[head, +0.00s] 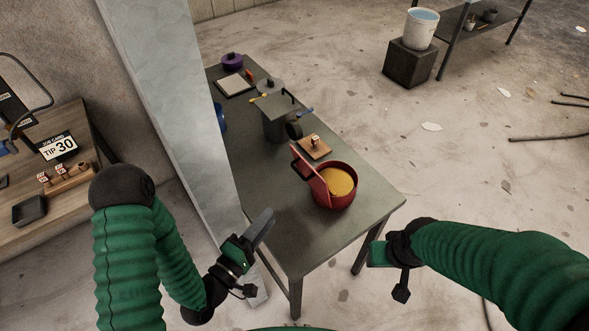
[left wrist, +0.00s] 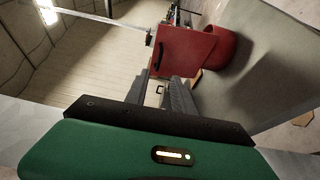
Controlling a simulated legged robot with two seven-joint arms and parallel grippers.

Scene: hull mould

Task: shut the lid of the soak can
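The soak can appears to be the red round pot (head: 334,201) with yellow-orange contents, near the front end of the metal table. Its flat red lid (head: 309,174) stands up, tilted, at the pot's left rim, so the pot is open. In the left wrist view the red lid (left wrist: 185,50) and red pot (left wrist: 220,48) show beyond the fingertips. My left gripper (head: 262,229) is left of and in front of the pot, apart from it. A gap shows between its fingers, and it is empty. My right gripper (head: 379,254) is right of the table's front corner; its fingers are unclear.
A pale slanted post (head: 180,90) stands along the table's left side. Behind the pot are a small wooden board (head: 314,149), a grey pot (head: 276,122) and a purple pot (head: 232,61). The table top (head: 290,230) in front of the red pot is clear.

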